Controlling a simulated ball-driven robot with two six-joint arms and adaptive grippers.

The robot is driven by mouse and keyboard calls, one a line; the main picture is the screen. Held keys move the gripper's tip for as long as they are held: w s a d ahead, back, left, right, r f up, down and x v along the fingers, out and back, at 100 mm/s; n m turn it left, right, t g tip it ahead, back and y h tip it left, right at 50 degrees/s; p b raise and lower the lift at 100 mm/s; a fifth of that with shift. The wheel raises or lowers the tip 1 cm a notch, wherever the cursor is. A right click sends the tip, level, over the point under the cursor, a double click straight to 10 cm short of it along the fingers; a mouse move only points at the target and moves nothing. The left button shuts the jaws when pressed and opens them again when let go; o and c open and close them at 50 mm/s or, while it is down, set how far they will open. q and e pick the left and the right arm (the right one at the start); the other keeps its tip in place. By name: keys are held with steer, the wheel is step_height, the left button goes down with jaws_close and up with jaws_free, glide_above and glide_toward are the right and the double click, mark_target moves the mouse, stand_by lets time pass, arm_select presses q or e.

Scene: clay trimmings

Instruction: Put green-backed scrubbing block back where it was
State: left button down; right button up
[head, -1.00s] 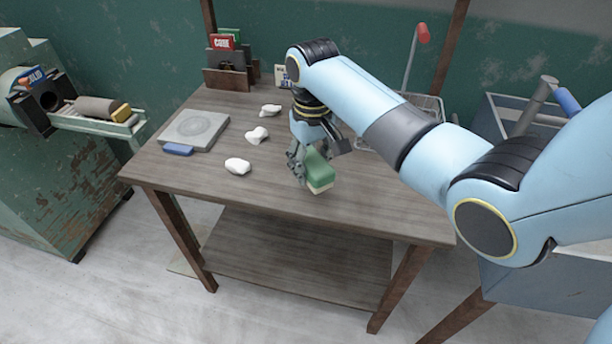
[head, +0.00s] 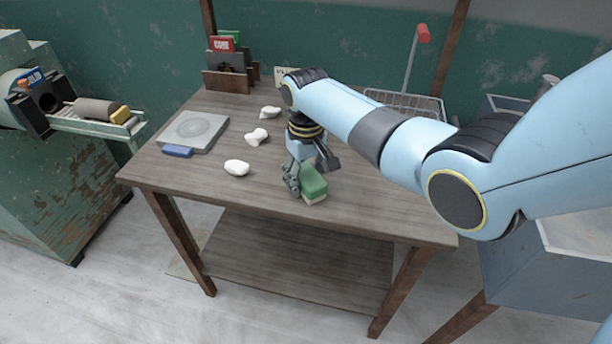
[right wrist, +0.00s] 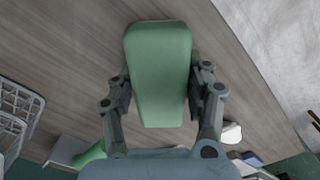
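The green-backed scrubbing block (head: 314,184) has a green top and a pale underside. It is at the right front part of the wooden table (head: 345,220), low and seemingly resting on the top. In the right wrist view the block (right wrist: 158,75) lies lengthwise between the fingers of my right gripper (right wrist: 160,92). The finger pads press against its two long sides. In the head view my right gripper (head: 304,178) points down over the block, partly hiding its left side. My left gripper is not in view.
White clay scraps (head: 237,168) lie left of the block. A grey slab with a round disc (head: 196,130) and a blue block (head: 177,151) are farther left. A wire basket (head: 405,104) stands at the back right. The table's front is clear.

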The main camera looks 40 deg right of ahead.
mark_target(306, 172)
steer(key=o, duration=0.3)
steer(key=shift+r, duration=0.15)
step_height(306, 172, up, 12)
steer(key=p, duration=0.1)
stand_by(0.6)
